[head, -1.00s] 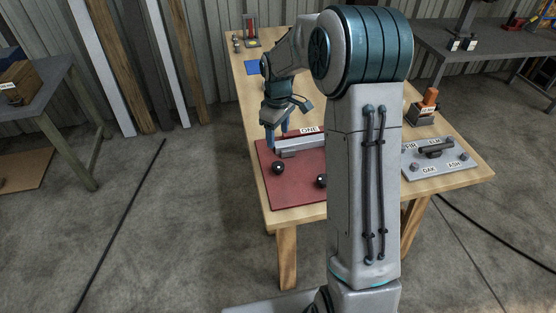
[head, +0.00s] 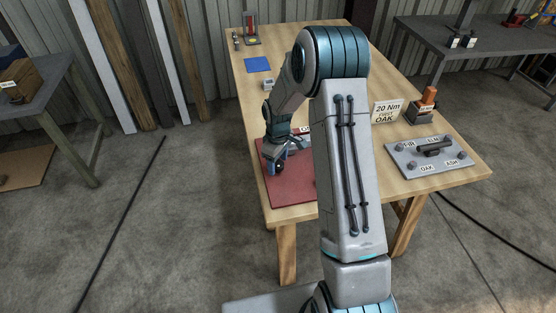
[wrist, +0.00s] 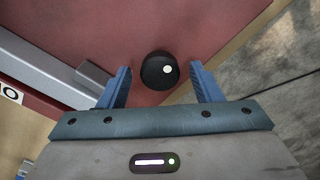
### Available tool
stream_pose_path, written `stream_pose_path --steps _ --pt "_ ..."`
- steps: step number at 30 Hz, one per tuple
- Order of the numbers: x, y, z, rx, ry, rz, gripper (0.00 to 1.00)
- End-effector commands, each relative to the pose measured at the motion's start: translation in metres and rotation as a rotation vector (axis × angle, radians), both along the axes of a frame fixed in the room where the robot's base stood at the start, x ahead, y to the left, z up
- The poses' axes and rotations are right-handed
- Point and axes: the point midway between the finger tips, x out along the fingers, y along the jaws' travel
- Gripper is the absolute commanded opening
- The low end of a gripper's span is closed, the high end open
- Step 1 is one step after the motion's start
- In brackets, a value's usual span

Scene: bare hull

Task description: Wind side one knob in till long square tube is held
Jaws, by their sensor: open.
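A round black knob (wrist: 160,70) with a white dot lies between the two blue fingers of my gripper (wrist: 161,80) in the wrist view. Bare red shows between the knob and each finger. In the head view my gripper (head: 277,160) is low over the near left part of the red board (head: 292,193) and largely hides this knob. A long grey square bar (wrist: 38,72) runs along the left of the wrist view, with a short grey block (wrist: 94,77) beside it. I cannot tell which part is the loose tube. My arm covers the second knob in the head view.
The wooden bench (head: 340,60) carries a 20 Nm OAK card (head: 386,112), a grey plate (head: 436,160) with labelled bolts, a block with an orange piece (head: 427,98) and a blue pad (head: 258,65). The board's near left corner is clear.

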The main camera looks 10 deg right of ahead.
Motion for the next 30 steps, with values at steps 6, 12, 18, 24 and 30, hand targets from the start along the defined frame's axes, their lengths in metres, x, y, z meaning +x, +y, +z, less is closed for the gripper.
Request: stream_pose_path --steps 6,12,18,24,30 --pt "0.0000 0.0000 0.0003 0.000 0.000 0.000 0.25" --pt "0.0000 0.0000 0.0003 0.000 0.000 -0.002 0.14" --pt "0.0001 0.0003 -0.0005 0.000 0.000 -0.034 0.14" --pt "0.0001 -0.0001 -0.0022 -0.001 0.000 -0.139 0.14" --pt "0.0002 0.0002 -0.0028 -0.001 -0.001 -0.307 0.14"
